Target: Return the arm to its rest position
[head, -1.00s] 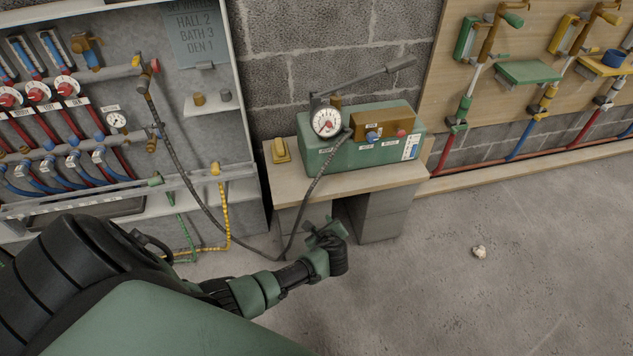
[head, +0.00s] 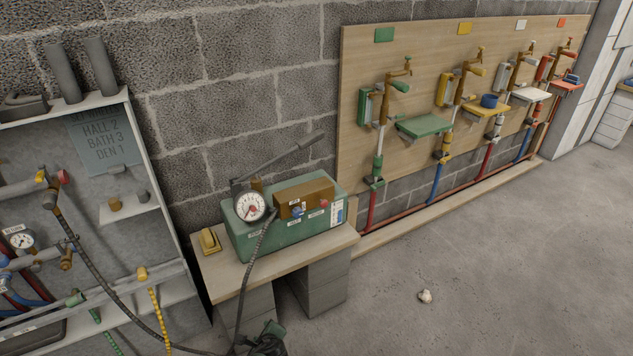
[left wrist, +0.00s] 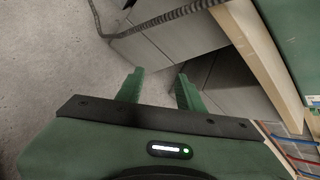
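My left gripper (head: 268,338) shows at the bottom edge of the head view, low in front of the wooden bench (head: 290,258); most of its arm is out of the picture. In the left wrist view the two green fingers of the left gripper (left wrist: 158,90) stand apart with nothing between them. Grey blocks (left wrist: 165,48) under the bench lie beyond the fingers, and the hose (left wrist: 165,17) crosses above them in the picture. My right gripper is in neither view.
A green pump box (head: 285,233) with a gauge (head: 251,207) sits on the bench. Its dark hose (head: 246,290) hangs past my left gripper. A pipe cabinet (head: 160,185) stands left. A tap board (head: 362,60) is on the wall. A pale crumpled bit (head: 425,296) lies on open floor.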

